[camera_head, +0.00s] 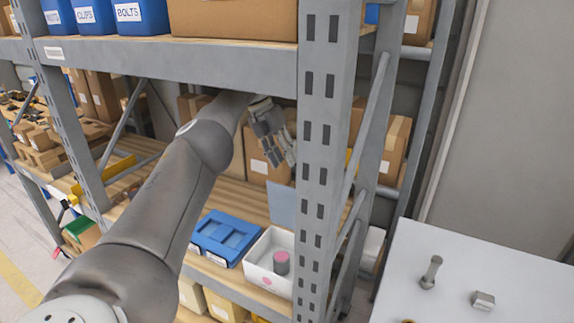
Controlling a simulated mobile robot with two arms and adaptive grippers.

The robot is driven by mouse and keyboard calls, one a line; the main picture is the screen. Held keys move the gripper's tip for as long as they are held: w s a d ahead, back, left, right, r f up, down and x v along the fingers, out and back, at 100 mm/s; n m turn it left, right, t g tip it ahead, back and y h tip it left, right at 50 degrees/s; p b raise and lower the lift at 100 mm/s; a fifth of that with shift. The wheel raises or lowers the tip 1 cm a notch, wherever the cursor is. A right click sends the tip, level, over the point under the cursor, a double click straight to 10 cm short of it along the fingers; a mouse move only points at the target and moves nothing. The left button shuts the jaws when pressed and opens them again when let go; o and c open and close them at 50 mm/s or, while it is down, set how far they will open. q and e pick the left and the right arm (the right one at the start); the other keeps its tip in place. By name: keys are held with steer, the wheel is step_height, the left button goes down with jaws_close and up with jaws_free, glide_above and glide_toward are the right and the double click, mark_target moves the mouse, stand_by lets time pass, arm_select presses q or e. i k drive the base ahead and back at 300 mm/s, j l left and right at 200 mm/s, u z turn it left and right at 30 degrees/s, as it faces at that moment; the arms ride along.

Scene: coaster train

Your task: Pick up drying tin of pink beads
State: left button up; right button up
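A small grey tin with a pink top (281,262) stands upright inside a white open box (262,274) on the middle shelf, close to the grey upright post. The pink top may be the beads, but it is too small to tell. My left arm reaches in from the lower left over the shelf. My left gripper (280,160) hangs above and behind the white box, fingers pointing down. Its fingertips look apart, with nothing between them, and it does not touch the tin. My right gripper is out of view.
A blue tray (223,238) sits left of the white box. A pale blue panel (281,203) stands behind the box. The upright post (322,140) and the upper shelf beam (190,62) hem in the arm. A white table (470,270) stands at right.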

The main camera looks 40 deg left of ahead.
mark_target(281, 258)
steer(key=k, duration=1.5)
